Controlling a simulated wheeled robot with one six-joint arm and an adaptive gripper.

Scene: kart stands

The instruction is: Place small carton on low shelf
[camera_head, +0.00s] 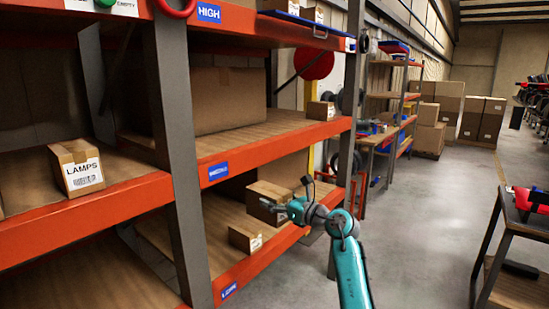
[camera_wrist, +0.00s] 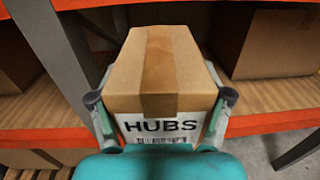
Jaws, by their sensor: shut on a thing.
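My gripper (camera_head: 290,208) is shut on a small brown carton (camera_head: 266,202). In the wrist view, the carton (camera_wrist: 160,75) has a tape strip and a white HUBS label, with one finger on each side. Another small carton (camera_head: 246,238) sits on the low shelf's front, to the left and nearer. A shelf beam (camera_wrist: 50,138) shows behind the held carton in the wrist view.
A grey rack upright (camera_head: 175,150) stands left of the low bay. The middle shelf (camera_head: 270,138) overhangs it and bears a large box (camera_head: 228,100). A LAMPS carton (camera_head: 78,167) is in the left bay. The aisle floor (camera_head: 420,220) is clear beside a work table (camera_head: 515,225).

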